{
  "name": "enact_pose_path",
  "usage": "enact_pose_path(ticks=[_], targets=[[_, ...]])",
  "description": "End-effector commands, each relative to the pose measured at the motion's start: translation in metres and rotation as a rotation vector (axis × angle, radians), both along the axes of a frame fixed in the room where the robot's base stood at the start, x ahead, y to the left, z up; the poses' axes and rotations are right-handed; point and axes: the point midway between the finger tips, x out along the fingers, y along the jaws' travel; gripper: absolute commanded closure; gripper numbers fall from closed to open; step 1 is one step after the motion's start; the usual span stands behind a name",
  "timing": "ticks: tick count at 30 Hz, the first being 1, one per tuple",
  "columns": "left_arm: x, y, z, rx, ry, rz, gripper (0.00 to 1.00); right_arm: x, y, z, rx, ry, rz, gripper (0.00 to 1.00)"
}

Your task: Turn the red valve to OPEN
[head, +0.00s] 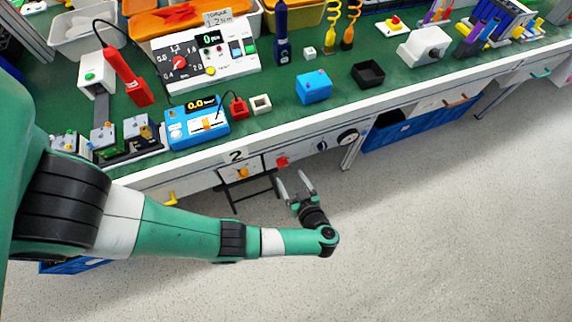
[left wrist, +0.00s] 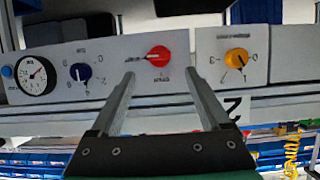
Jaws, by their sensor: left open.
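The red valve (left wrist: 158,56) is a small red knob on the light grey front panel under the bench edge. In the left wrist view its narrow end points left, and the small lettering around it is too blurred to read. It also shows in the head view (head: 281,161). My left gripper (head: 293,177) is open and empty in front of the panel, apart from the knob. In the left wrist view its two fingers (left wrist: 159,72) reach toward the panel, with the red valve between and beyond their tips. My right gripper is not in view.
A yellow-orange knob (left wrist: 236,58) sits to the right of the valve in the left wrist view. A dark blue knob (left wrist: 80,72) and a round gauge (left wrist: 37,76) are to its left. The bench top (head: 330,115) above is crowded. The floor (head: 450,220) is clear.

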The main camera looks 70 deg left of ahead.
Motion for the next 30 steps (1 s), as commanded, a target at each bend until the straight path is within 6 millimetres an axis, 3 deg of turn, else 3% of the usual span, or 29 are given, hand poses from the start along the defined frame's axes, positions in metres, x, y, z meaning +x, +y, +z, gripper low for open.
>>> enact_pose_path(ticks=[3,9,19,30], targets=[[-0.002,0.026,-0.014,0.001,0.000,0.004,0.20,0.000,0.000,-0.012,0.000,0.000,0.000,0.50],[-0.002,0.052,-0.023,0.000,0.000,0.002,0.20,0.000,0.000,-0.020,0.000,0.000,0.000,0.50],[-0.001,0.057,-0.023,0.001,-0.001,-0.001,0.20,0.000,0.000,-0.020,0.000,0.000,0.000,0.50],[-0.001,0.057,-0.023,0.001,-0.001,-0.001,0.87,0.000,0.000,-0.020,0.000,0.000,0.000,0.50]])
